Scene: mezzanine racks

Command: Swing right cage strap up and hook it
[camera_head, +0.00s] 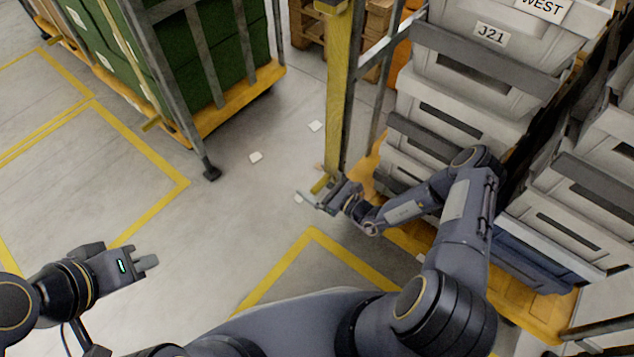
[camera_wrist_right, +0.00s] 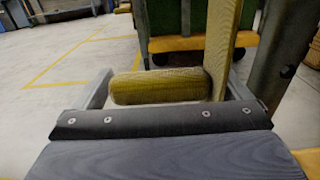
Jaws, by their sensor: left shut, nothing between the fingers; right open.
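The yellow strap (camera_head: 339,90) runs upright along the near post of the right cage. Its lower end is beside my right gripper (camera_head: 316,192). In the right wrist view the strap (camera_wrist_right: 223,48) ends in a thick yellow crosspiece (camera_wrist_right: 160,86) that lies across the space between the two fingers of my right gripper (camera_wrist_right: 170,80). The fingers stand wide apart at either end of it and are not closed on it. My left gripper (camera_head: 146,262) is shut and empty over the floor at the lower left. The hook is not clearly visible.
The right cage holds stacked grey crates (camera_head: 455,95) on a yellow base (camera_head: 545,310). A left cage with green crates (camera_head: 205,60) stands at the upper left, with a gap between. Small white scraps (camera_head: 255,157) lie on otherwise clear floor.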

